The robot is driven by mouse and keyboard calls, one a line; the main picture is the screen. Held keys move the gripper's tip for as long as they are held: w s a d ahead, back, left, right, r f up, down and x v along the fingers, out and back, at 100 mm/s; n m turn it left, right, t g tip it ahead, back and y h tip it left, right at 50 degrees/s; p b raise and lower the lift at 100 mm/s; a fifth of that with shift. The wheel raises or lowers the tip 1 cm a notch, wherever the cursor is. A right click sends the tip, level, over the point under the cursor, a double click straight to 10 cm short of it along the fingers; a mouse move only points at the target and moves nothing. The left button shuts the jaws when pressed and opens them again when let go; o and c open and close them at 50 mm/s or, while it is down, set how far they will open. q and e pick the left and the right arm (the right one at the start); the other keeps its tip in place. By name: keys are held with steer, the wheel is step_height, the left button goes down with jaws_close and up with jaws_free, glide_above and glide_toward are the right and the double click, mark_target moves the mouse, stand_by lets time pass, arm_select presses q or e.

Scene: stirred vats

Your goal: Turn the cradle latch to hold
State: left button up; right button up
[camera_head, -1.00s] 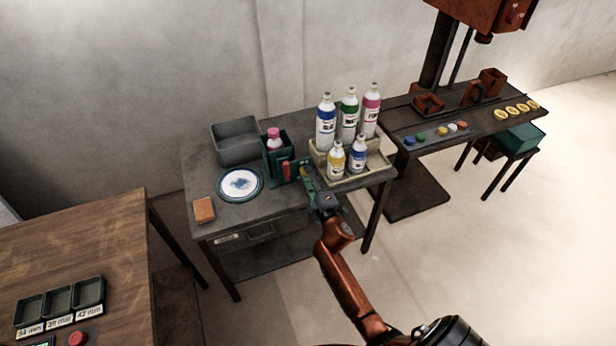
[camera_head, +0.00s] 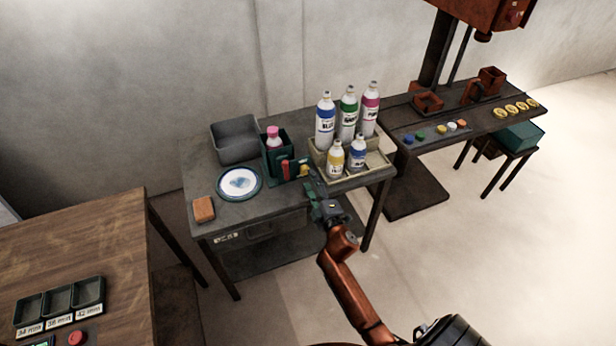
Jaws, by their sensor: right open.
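The dark green cradle (camera_head: 267,161) stands on the grey table with a pink-capped bottle (camera_head: 273,137) in it. On its front is a red upright lever (camera_head: 286,169), and a small yellow piece (camera_head: 304,170) shows at its right side. I cannot tell for certain which of these is the latch, nor read any marks by them. My right gripper (camera_head: 311,190) is open and empty, just in front and to the right of the yellow piece, apparently apart from it. My left gripper is out of view.
A beige tray (camera_head: 351,179) with several labelled bottles stands close to the right of the cradle. A white plate (camera_head: 239,182), a grey bin (camera_head: 235,142) and an orange-brown block (camera_head: 203,209) lie to the left. The table front (camera_head: 268,205) is bare near the cradle.

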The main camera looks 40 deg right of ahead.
steer(key=v, duration=0.8)
steer(key=shift+s, duration=0.2)
